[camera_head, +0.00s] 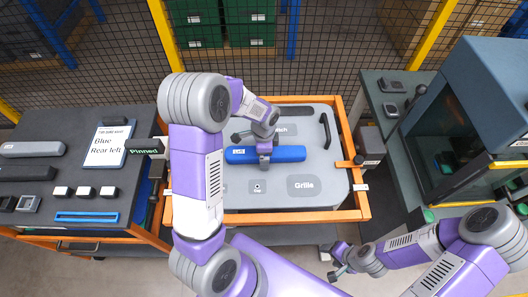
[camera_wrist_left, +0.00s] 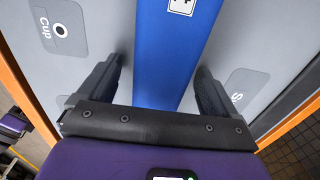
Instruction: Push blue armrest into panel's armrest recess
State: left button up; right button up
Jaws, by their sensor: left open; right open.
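The blue armrest (camera_head: 282,154) lies across the grey door panel (camera_head: 240,196) in the head view. In the left wrist view the blue armrest (camera_wrist_left: 172,55) runs between the two black fingers of my left gripper (camera_wrist_left: 160,70), with a gap on each side. My left gripper (camera_head: 264,158) is open over the middle of the armrest, and my arm hides part of the panel. Whether the armrest is seated in its recess cannot be told; the recess is hidden. My right gripper (camera_head: 338,264) is open and empty, low in front of the panel's orange frame.
The orange frame (camera_head: 358,185) surrounds the panel, with small clamps at its sides. A dark parts table (camera_head: 60,215) with a "Blue Rear left" card (camera_head: 110,146) stands at left. A machine cabinet (camera_head: 470,110) stands at right. A mesh fence (camera_head: 330,45) closes the back.

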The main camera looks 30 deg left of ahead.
pick_arm(q)
notch_tip(320, 180, up, 8)
jog(key=shift+f+p, duration=0.2)
jog(key=shift+p, duration=0.15)
jog(key=shift+f, duration=0.1)
dwell(0.4)
